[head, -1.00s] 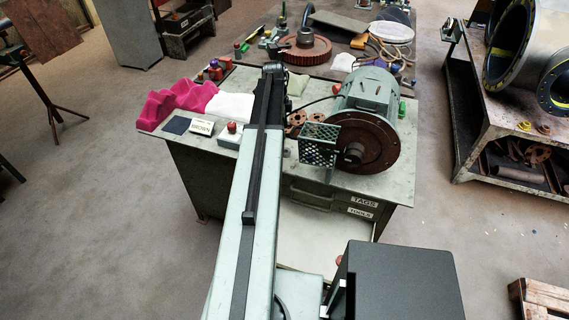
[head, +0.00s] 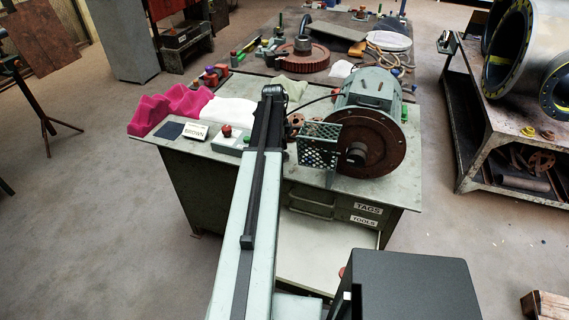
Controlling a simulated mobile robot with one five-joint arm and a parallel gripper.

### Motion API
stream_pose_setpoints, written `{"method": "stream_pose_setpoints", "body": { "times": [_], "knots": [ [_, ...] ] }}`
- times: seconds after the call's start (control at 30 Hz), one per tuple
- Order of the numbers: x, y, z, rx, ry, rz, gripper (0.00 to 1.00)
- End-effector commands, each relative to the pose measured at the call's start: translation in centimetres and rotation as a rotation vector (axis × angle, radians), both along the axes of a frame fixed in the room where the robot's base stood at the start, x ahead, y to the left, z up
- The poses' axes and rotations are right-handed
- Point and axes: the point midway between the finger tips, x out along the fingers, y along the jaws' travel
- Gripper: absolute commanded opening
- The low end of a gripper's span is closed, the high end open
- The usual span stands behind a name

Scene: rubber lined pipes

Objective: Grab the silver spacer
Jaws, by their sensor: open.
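I cannot pick out a silver spacer with certainty. A short grey cylinder (head: 302,45) stands at the red-brown gear wheel (head: 292,63) towards the back of the bench, but I cannot tell if it is the spacer. My long pale-green and black arm reaches forward over the front bench top (head: 390,192) and ends left of the grey-green motor (head: 372,92). My gripper's fingers do not show; the arm hides the strip of bench under and behind it.
A perforated metal plate (head: 318,143) stands upright right of my arm, before the motor's rusty flange (head: 382,158). Pink foam (head: 165,107), a white cloth (head: 228,112) and a box with a red button (head: 228,138) lie to the left. An open drawer (head: 315,250) juts out at the front.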

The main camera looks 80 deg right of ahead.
Motion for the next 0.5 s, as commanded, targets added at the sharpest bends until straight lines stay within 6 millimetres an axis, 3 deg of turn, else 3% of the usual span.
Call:
{"method": "stream_pose_setpoints", "body": {
  "times": [0.03, 0.07, 0.3, 0.5],
  "knots": [
    [-0.13, 0.00, -1.74, 0.000, 0.000, 0.000, 0.50],
    [-0.18, 0.00, -1.98, 0.000, 0.000, 0.000, 0.50],
    [-0.27, -0.01, -1.71, 0.000, 0.000, -0.001, 0.50],
    [-0.30, -0.01, -1.70, 0.000, 0.000, -0.001, 0.00]
  ]
}}
